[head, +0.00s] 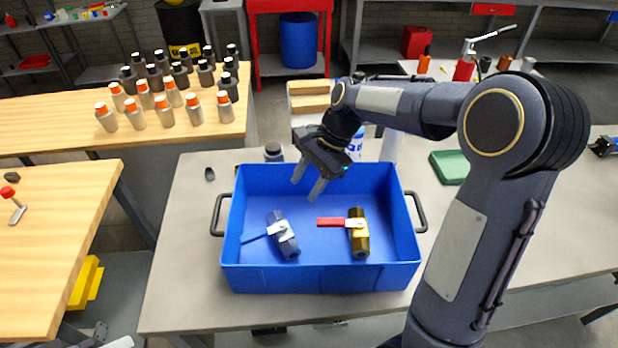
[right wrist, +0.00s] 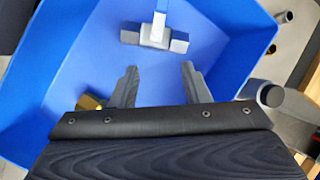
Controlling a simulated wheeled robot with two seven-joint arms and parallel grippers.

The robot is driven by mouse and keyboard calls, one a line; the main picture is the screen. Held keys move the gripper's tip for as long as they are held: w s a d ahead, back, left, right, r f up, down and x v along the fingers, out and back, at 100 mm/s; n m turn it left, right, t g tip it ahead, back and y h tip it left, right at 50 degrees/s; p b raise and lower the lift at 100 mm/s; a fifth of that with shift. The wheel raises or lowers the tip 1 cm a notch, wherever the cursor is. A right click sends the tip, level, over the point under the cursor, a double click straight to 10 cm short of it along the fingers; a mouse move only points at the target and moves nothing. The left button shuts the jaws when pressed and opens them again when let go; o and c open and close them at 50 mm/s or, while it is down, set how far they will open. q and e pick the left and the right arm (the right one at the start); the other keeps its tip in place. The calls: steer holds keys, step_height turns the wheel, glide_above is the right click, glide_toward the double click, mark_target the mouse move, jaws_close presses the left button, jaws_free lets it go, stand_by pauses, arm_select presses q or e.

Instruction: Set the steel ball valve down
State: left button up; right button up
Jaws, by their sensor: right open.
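The steel ball valve (head: 283,236), grey with a blue lever, lies on the floor of the blue crate (head: 320,278), in its left half. It also shows at the top of the right wrist view (right wrist: 154,38). A brass ball valve (head: 358,235) with a red lever lies to its right in the same crate. My right gripper (head: 307,188) is open and empty above the crate, toward its back. Its two fingers (right wrist: 160,70) point toward the steel valve and stand apart from it. My left gripper is not in view.
The crate stands on a grey table (head: 180,275) with a black handle at each side. Several orange-capped and dark bottles (head: 170,88) stand on the wooden bench behind left. A green tray (head: 448,167) lies to the right. The table left of the crate is mostly clear.

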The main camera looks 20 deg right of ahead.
steer(key=s+d+r+n+t, duration=0.2)
steer(key=s+r+n, duration=0.3)
steer(key=s, duration=0.5)
steer(key=s+a+f+n+t+h, duration=0.1)
steer(key=s+f+n+t, duration=0.1)
steer(key=s+n, duration=0.5)
steer(key=s+t, duration=0.1)
steer(key=s, duration=0.4)
steer(key=shift+s+a+f+n+t, duration=0.15)
steer(key=shift+s+f+n+t, duration=0.15)
